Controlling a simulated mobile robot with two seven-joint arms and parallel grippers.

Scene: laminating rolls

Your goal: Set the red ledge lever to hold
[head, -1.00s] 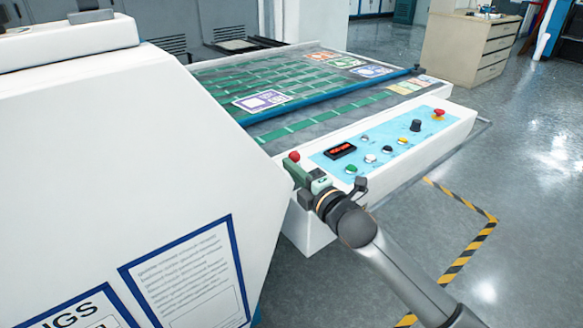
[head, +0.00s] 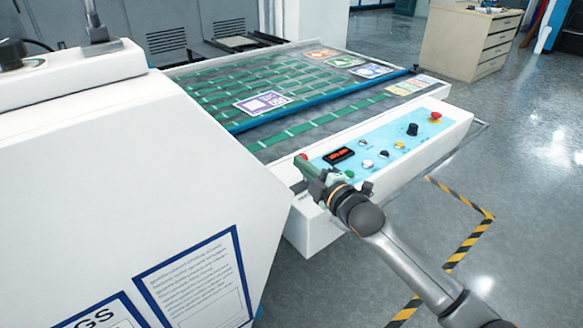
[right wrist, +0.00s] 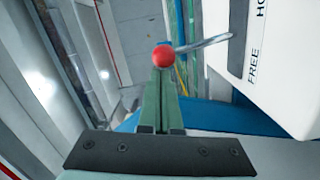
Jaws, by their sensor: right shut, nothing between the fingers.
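The red ledge lever shows as a red ball knob (right wrist: 163,56) on a bent metal rod in the right wrist view. The rod runs right toward a white plate (right wrist: 270,60) lettered "FREE" and "HO", the rest cut off. My right gripper (right wrist: 164,72) is shut and empty, its green fingertips at the knob; I cannot tell whether they touch. In the head view the red knob (head: 303,156) shows beside my right gripper (head: 301,166), at the near left end of the control panel. The lever's rod and plate cannot be made out there. My left gripper is out of view.
The blue control panel (head: 385,143) has several buttons and a red stop button (head: 435,116). A white machine housing (head: 130,180) stands close on the left. A conveyor bed (head: 215,75) with printed sheets lies behind.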

